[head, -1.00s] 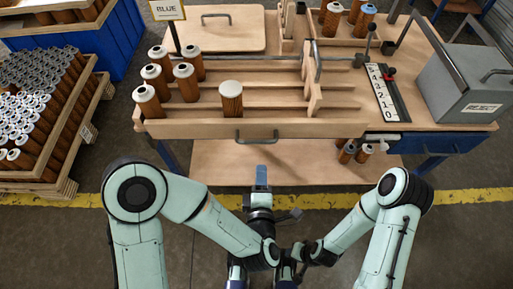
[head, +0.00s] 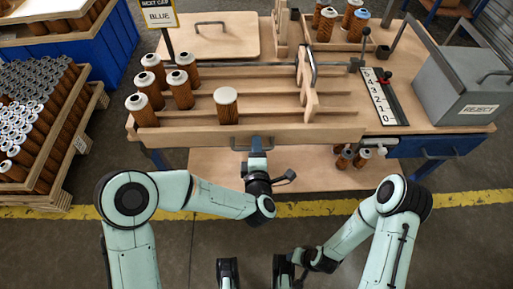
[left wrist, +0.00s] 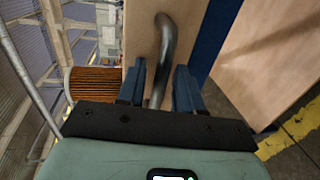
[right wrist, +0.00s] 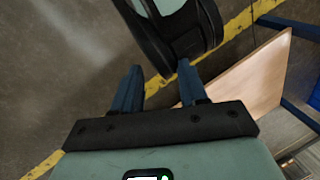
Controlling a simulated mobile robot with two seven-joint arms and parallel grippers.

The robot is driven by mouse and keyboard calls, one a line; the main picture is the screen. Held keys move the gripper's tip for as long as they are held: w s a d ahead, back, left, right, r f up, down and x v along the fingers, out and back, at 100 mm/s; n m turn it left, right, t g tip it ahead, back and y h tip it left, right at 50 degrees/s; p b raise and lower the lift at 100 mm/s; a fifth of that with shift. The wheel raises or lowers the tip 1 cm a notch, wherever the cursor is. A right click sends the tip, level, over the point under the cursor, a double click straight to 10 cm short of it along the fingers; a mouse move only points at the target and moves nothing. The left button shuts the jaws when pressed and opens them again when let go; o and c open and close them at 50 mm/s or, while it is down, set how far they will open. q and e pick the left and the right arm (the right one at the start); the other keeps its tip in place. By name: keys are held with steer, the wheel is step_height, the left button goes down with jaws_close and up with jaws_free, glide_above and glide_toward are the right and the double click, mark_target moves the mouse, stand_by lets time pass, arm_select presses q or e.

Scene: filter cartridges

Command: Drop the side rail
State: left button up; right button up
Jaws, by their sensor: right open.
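The side rail (head: 185,137) is the wooden board along the front of the cartridge tray, standing upright. Its grey metal handle (head: 238,147) is on the front face, and the handle (left wrist: 162,40) also shows in the left wrist view. My left gripper (head: 256,143) is at the handle. In the left wrist view its two blue fingers (left wrist: 159,68) are apart, with the handle bar passing between them and gaps beside it. My right gripper (right wrist: 158,68) is open and empty over the floor, low and away from the bench.
Several white-capped cartridges (head: 180,92) stand in the tray's left lanes, and one (head: 226,108) stands near the rail. A grey reject box (head: 462,85) is at right. A lower wooden shelf (head: 300,172) juts out below. A cartridge pallet (head: 45,190) stands at left.

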arm_select(q)
jaws_close()
steer(key=shift+f+b, duration=0.3)
steer(key=shift+f, duration=0.15)
step_height(320, 180, down, 4)
steer(key=b, duration=0.2)
steer(key=shift+b, duration=0.4)
arm_select(e)
steer(key=w+d+f+t+h, duration=0.1)
steer(key=w+d+f, duration=0.1)
steer(key=w, duration=0.3)
steer(key=shift+w+d+f+t, duration=0.15)
steer(key=shift+d+f+t, duration=0.2)
steer(key=shift+f, duration=0.45)
arm_select(q)
jaws_free()
